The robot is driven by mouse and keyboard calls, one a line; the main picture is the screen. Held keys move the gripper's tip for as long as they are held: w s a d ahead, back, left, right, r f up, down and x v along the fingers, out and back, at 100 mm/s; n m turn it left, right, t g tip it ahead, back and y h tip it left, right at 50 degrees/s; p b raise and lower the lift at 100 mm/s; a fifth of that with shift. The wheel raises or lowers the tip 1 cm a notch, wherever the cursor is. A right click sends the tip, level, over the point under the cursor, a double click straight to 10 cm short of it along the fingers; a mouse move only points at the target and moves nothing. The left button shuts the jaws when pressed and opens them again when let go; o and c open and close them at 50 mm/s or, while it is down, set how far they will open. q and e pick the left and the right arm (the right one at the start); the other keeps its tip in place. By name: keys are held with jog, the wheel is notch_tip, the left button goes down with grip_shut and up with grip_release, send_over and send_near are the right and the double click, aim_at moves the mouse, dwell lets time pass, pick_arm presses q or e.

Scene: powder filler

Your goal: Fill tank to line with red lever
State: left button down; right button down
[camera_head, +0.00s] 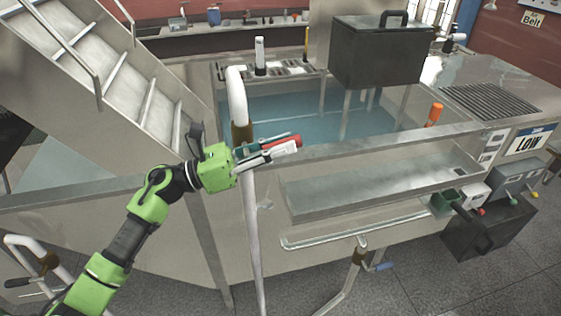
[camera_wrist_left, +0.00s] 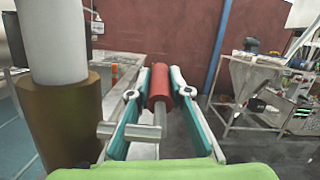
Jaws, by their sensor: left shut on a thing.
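The tank (camera_head: 262,172) is a large open metal basin with blue-green liquid (camera_head: 275,118) in it. I cannot make out a fill line on its walls. A white pipe (camera_head: 236,92) with a brown collar (camera_head: 242,133) rises at its near left side. The red lever (camera_head: 287,141) sticks out to the right beside the collar. My left gripper (camera_head: 276,149) is shut on it. In the left wrist view, the red lever (camera_wrist_left: 159,82) lies between the teal fingers of the left gripper (camera_wrist_left: 159,90), with the white pipe (camera_wrist_left: 52,42) close on the left. My right gripper is not in view.
A dark box with a handle (camera_head: 381,55) stands over the tank's far side. Metal stairs (camera_head: 120,88) rise at the left. A "LOW" sign (camera_head: 528,143) is at the right. Another pipe with a blue lever (camera_head: 381,267) stands in front.

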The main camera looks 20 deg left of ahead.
pick_arm(q)
jog(key=shift+r, duration=0.15)
jog(key=c, duration=1.8)
grip_release()
jog(key=shift+c, duration=0.2)
jog(key=shift+a, duration=0.1)
jog(key=shift+s+a+f, duration=0.25)
jog(key=shift+a, duration=0.1)
jog(key=v, duration=1.1)
